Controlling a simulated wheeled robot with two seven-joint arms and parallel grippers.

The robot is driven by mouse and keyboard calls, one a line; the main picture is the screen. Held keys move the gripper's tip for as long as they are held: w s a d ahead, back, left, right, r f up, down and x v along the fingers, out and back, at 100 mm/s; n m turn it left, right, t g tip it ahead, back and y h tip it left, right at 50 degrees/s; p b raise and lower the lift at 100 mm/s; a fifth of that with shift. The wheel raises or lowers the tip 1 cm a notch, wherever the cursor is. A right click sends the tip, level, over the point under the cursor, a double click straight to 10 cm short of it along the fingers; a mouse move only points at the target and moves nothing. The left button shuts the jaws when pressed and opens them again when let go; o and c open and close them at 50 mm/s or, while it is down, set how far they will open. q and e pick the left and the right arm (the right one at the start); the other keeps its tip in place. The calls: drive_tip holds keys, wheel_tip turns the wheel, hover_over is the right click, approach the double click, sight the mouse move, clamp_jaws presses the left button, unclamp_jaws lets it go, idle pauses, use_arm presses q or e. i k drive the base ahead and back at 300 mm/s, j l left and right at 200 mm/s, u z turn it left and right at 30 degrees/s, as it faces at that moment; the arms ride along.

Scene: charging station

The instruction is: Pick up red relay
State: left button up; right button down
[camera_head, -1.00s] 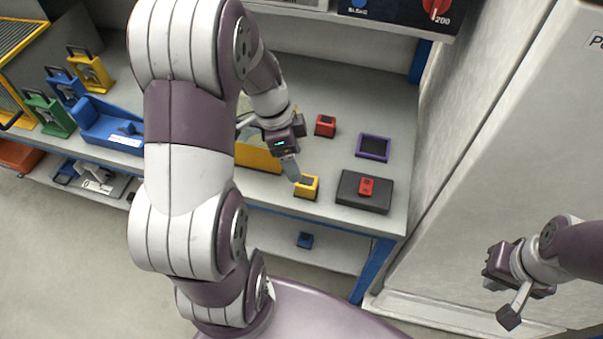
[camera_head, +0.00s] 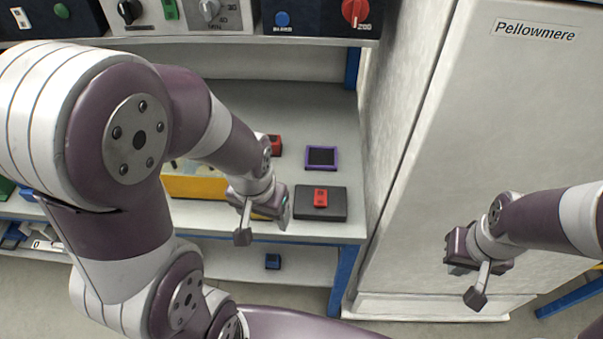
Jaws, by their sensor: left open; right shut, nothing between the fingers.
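A red block with a dark top (camera_head: 276,146) stands on the bench, partly hidden behind my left forearm. A small red piece (camera_head: 320,197) lies on a flat black pad (camera_head: 338,209) near the bench's front edge. I cannot tell for sure which is the relay. My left gripper (camera_head: 264,221) is open, fingers pointing down, just left of the black pad and apart from the red piece. My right gripper (camera_head: 467,282) is shut and empty, in front of the white cabinet, far right of the bench.
A purple-framed square (camera_head: 321,158) lies behind the pad. A yellow bin (camera_head: 195,187) is behind my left arm. A blue block (camera_head: 272,261) sits on the lower shelf. A tall white cabinet (camera_head: 490,130) bounds the bench on the right. A control panel hangs above the back.

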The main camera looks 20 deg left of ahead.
sight(275, 141)
drive_tip(key=j+z, duration=0.3)
drive_tip(key=k+j+z, duration=0.1)
drive_tip(key=j+z, duration=0.2)
drive_tip(key=j, duration=0.2)
drive_tip(key=k+j+z, duration=0.1)
drive_tip(key=j+z, duration=0.2)
drive_tip(key=k+j+z, duration=0.15)
drive_tip(key=j+z, duration=0.15)
drive_tip(key=j, duration=0.15)
